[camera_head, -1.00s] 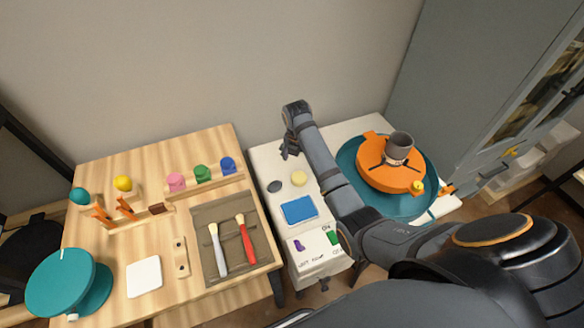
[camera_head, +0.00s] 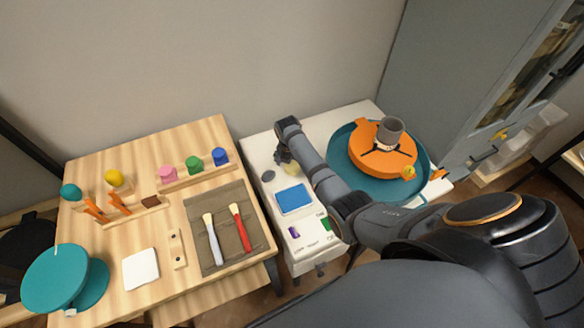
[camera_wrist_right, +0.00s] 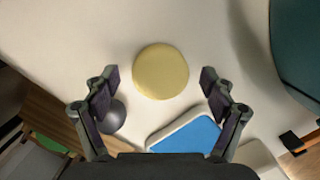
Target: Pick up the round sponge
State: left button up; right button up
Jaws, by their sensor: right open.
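The round sponge (camera_wrist_right: 161,71) is a pale yellow disc lying flat on the white table. In the right wrist view it sits ahead of and between the fingers. In the head view only part of the sponge (camera_head: 293,168) shows beside my gripper. My right gripper (camera_wrist_right: 160,90) is open and empty, one finger to each side of the sponge's near edge. In the head view the right gripper (camera_head: 284,160) is over the white table at the sponge. I cannot tell its exact height above the table. My left gripper is not in view.
A dark grey round object (camera_wrist_right: 112,116) lies near the left finger. A blue-topped tray (camera_head: 295,198) is close in front of the sponge. A teal turntable (camera_head: 350,165) with an orange disc (camera_head: 365,160) and grey cup (camera_head: 390,129) stands to the right. A wooden table (camera_head: 110,235) is left.

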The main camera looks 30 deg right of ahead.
jog(key=shift+c, duration=0.7)
jog(key=c, duration=0.8)
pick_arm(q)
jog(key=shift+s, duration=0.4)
